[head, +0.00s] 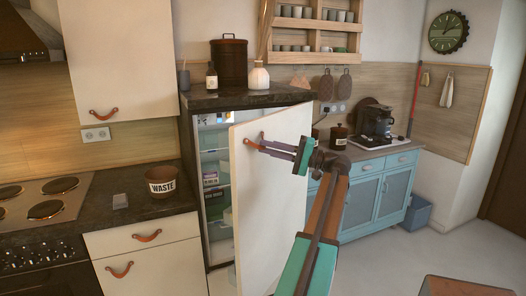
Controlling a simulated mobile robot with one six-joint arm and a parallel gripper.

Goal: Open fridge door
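The fridge (215,170) stands under a dark counter, and its lit shelves with several packages show through the gap. Its cream door (262,205) is partly open, swung out with the free edge at the left. A leather pull (253,143) sits near the door's upper left corner. My gripper (262,145) reaches in from the right, with its fingers at the pull. The fingertips overlap the pull's right end in this view. I cannot tell whether they are closed on it.
A blue cabinet (370,195) stands behind my arm at the right. A table corner (465,286) shows at bottom right. Free floor (400,262) lies between.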

